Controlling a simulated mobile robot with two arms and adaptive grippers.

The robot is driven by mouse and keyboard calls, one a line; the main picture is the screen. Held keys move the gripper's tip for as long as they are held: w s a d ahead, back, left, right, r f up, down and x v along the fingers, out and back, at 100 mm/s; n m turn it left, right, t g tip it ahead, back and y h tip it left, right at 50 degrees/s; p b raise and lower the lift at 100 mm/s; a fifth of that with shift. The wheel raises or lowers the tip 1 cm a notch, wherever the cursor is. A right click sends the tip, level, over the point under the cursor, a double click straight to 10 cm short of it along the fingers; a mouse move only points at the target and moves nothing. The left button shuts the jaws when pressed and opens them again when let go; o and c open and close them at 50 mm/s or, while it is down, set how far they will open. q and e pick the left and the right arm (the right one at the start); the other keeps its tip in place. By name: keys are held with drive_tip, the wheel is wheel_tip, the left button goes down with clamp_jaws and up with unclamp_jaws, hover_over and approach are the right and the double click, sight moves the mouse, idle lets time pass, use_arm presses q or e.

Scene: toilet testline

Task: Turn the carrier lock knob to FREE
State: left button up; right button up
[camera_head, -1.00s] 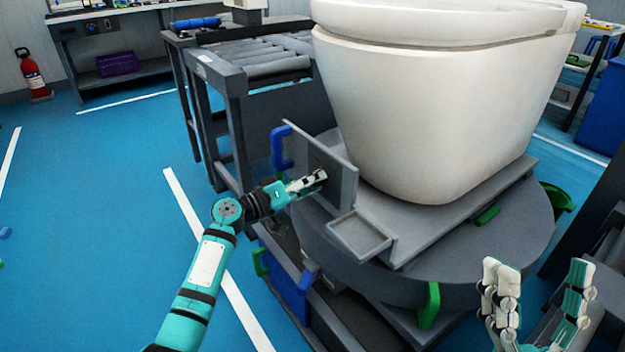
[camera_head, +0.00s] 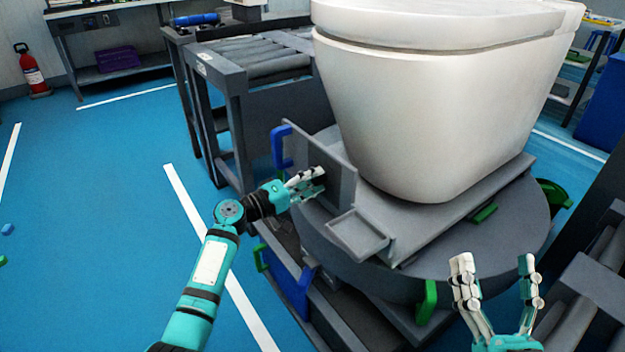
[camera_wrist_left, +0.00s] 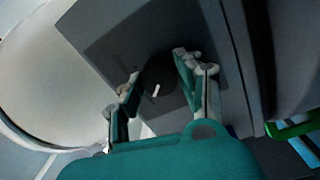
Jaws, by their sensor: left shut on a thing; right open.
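The carrier lock knob (camera_wrist_left: 161,76) is a dark round knob with a white pointer line, on a dark plate of the grey carrier panel (camera_head: 343,187). In the left wrist view the line points down and slightly left; I cannot read any label there. My left gripper (camera_head: 313,180) is at the panel. In the left wrist view its fingers (camera_wrist_left: 160,82) are on both sides of the knob, shut on it. In the head view the knob is hidden by the fingers. My right gripper (camera_head: 495,268) is open and empty, at the lower right in front of the turntable.
A large white toilet bowl (camera_head: 430,110) stands on the carrier, above a round grey turntable (camera_head: 500,245). A small grey tray (camera_head: 358,234) juts out beside the panel. A blue handle (camera_head: 281,146) sits behind the panel. A roller conveyor (camera_head: 260,68) stands behind. Blue floor at left is open.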

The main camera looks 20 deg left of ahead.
use_arm(q)
drive_tip(key=o, duration=1.2)
drive_tip(key=shift+c, duration=0.2)
drive_tip(key=v, duration=1.2)
drive_tip(key=shift+a+f, duration=0.1)
